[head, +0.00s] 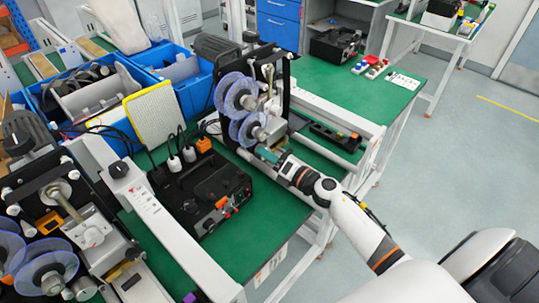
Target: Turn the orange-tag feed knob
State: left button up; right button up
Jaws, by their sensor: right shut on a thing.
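The right-hand coder machine (280,75) stands on the green bench, with two clear bluish film reels (240,96) on its front. My right gripper (270,156) reaches in from the lower right to the low front of this machine, just below the lower reel (252,130). It is shut on a small part there, which appears to be the feed knob. The fingers and arm cover most of that part, and I cannot make out its tag. An orange block (205,145) shows to the left of the machine. My left gripper is out of view.
A black control box (200,195) with cables stands left of my gripper. A second coder (75,215) with reels is at the lower left. Blue bins (185,75) stand behind. The floor (450,150) to the right is clear.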

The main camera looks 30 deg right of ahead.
jog(key=m+p, duration=0.4)
jog(key=m, duration=0.7)
jog(key=shift+p, duration=0.3)
jog(key=shift+m, duration=0.4)
jog(key=o, duration=1)
jog(key=shift+c, duration=0.2)
jog(key=b+v, duration=0.3)
jog(key=v, duration=0.9)
jog(key=shift+d, duration=0.1)
